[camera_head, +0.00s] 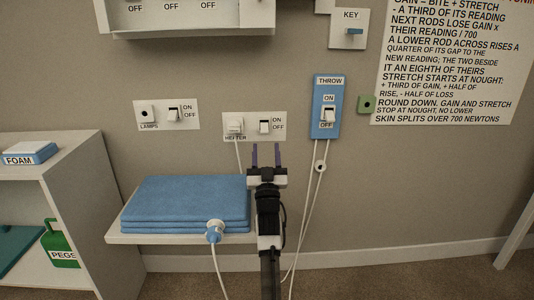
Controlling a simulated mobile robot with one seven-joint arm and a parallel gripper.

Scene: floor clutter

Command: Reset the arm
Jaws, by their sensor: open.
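My gripper (266,157) is in the middle of the view, at the end of my arm, which rises from the bottom edge. Its two dark fingers point up and stand apart, with nothing visible between them. It appears in front of the wall, just below the HEATER switch plate (255,126) and to the right of a stack of folded blue cloths (185,202). I cannot tell how far the fingers are from the wall.
The cloths lie on a small white shelf (125,239); a round white-and-blue plug (214,230) with a cord is at their front. A blue THROW switch plate (327,105) is on the wall at right, with cords below. A white cabinet (88,165) stands left, holding a green PEGS container (58,243).

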